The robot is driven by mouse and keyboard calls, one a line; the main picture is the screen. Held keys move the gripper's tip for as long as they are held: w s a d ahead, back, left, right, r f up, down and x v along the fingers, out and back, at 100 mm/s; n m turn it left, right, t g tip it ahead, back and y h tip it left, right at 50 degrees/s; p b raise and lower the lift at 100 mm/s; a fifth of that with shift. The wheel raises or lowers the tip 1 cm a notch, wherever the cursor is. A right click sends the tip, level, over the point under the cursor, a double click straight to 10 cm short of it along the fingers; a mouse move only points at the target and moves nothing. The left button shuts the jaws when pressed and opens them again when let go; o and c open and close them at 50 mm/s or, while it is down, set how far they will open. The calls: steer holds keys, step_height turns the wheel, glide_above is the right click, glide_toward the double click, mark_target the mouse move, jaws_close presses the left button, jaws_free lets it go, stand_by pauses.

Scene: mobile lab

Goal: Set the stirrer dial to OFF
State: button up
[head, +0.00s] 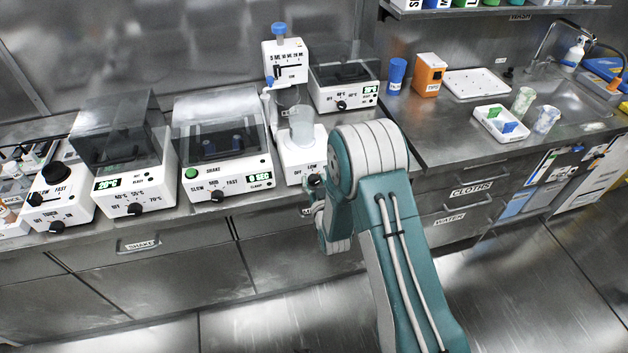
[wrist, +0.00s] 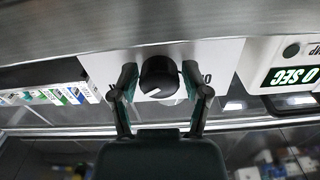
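The stirrer (head: 297,152) is a white box on the bench with a clear beaker (head: 302,126) on its plate. The word LOW shows on its front; my arm hides part of the rest. Its black dial (head: 314,180) shows beside my arm in the head view. In the wrist view the round dial (wrist: 158,76) has a white pointer line slanting to the picture's lower left. My gripper (wrist: 164,80) is open, with one finger on each side of the dial; I cannot tell whether they touch it. The dial labels are mostly hidden by the fingers.
Left of the stirrer stands a lidded shaker (head: 222,150) reading 0 SEC, then another lidded device (head: 125,165). A dispenser (head: 284,62) and a heater box (head: 343,85) stand behind. The bench edge and drawers (head: 160,270) lie below. Floor in front is free.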

jaws_close()
steer(key=shift+n, duration=0.5)
steer(key=n, duration=0.4)
steer(key=shift+n, duration=0.4)
steer(key=n, duration=0.5)
steer(key=shift+a, duration=0.15)
steer(key=n, duration=0.6)
steer(key=shift+s+f+n, duration=0.1)
steer(key=shift+n, duration=0.3)
steer(key=n, duration=0.4)
steer(key=shift+f, duration=0.1)
steer(key=shift+f+n, duration=0.1)
steer(key=shift+n, duration=1.1)
steer(key=shift+s, duration=0.1)
